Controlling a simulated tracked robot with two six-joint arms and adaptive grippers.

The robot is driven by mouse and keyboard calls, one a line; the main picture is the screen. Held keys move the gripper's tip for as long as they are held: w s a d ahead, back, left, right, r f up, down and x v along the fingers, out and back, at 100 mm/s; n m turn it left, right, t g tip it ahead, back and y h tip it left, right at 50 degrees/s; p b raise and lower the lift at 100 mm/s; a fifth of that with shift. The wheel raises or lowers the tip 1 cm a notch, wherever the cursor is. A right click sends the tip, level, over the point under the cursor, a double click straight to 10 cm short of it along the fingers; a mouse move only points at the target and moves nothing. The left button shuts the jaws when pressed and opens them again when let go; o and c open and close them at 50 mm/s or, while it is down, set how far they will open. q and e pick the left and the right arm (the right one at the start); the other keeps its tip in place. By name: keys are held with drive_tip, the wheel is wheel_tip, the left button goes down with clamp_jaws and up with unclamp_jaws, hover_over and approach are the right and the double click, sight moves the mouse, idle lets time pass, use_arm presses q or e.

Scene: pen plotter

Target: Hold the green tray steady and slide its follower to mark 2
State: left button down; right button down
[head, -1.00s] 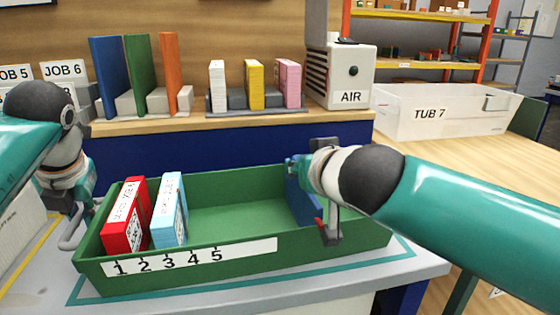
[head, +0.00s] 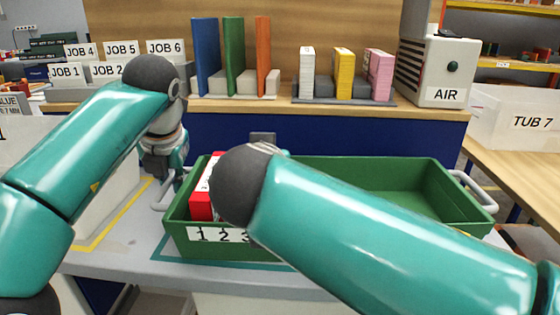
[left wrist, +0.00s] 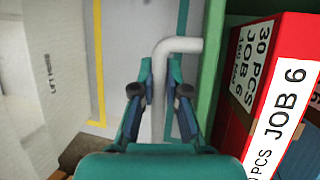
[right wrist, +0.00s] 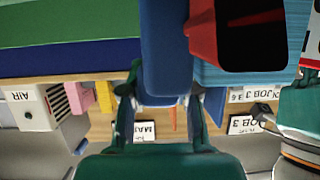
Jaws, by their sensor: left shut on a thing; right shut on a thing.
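The green tray (head: 390,180) stands on the grey bench. My left gripper (left wrist: 158,92) is shut on the tray's grey left handle (left wrist: 182,45); in the head view its wrist is beside the tray's left end. The blue follower (right wrist: 164,50) is held in my right gripper (right wrist: 160,104). In the head view my right arm hides this gripper and the follower. A red box (head: 200,207) stands at the tray's left end. A light blue box (right wrist: 245,78) is close beside the follower. On the number strip (head: 215,235), 1, 2 and 3 show; the rest is covered.
The tray's right part is empty, with another handle (head: 475,190) at that end.

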drive_tip(key=shift+a+f, duration=0.1)
drive_tip(key=c, duration=0.8)
unclamp_jaws()
drive_tip(key=shift+c, duration=0.2)
drive_tip(key=shift+d, duration=0.2)
drive_tip(key=shift+d, duration=0.5)
drive_tip(key=w+d, duration=0.1)
drive_tip(key=d, duration=2.7)
drive_tip(key=v, duration=0.9)
drive_tip(key=shift+s+a+r, duration=0.3)
drive_tip(key=shift+r, duration=0.05)
